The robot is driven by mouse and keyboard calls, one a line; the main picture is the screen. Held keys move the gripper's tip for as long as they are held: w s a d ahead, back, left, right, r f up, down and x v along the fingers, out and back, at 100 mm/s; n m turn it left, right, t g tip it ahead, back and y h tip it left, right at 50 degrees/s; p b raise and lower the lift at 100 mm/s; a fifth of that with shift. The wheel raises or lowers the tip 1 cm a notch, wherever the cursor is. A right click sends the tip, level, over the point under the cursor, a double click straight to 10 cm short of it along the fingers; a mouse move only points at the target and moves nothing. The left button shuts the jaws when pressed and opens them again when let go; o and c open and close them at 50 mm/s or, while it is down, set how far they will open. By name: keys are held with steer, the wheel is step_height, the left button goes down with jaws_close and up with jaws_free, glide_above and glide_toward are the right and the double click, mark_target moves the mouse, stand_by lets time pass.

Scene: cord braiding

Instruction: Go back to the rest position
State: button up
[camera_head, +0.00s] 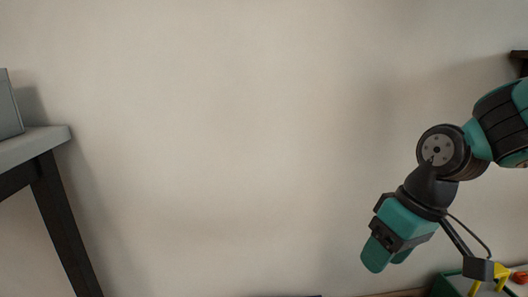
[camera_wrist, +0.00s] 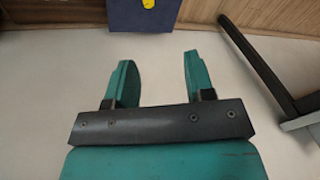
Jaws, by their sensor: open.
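My gripper (camera_head: 384,262) hangs at the lower right in the head view, pointing down and to the left. It is teal and black. In the wrist view, its two teal fingers (camera_wrist: 158,80) stand apart with nothing between them. No cord is visible in either view.
A grey-topped table (camera_head: 35,147) with dark legs stands at the left, bearing a grey object (camera_head: 8,105). Coloured items, including a yellow one (camera_head: 501,272), show at the lower right. A dark blue panel (camera_wrist: 140,15) lies beyond my fingers. The middle is bare wall.

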steer(key=s+a+r+n+p, duration=0.1)
steer(key=s+a+r, duration=0.15)
steer(key=s, duration=0.45)
steer(key=s+a+r+n+p, duration=0.1)
steer(key=s+a+r, duration=0.15)
steer(key=s, duration=0.35)
step_height(320, 180, up, 38)
steer(key=p, duration=3.7)
steer(key=shift+w+d+g+y, duration=0.3)
steer(key=shift+w+d, duration=0.05)
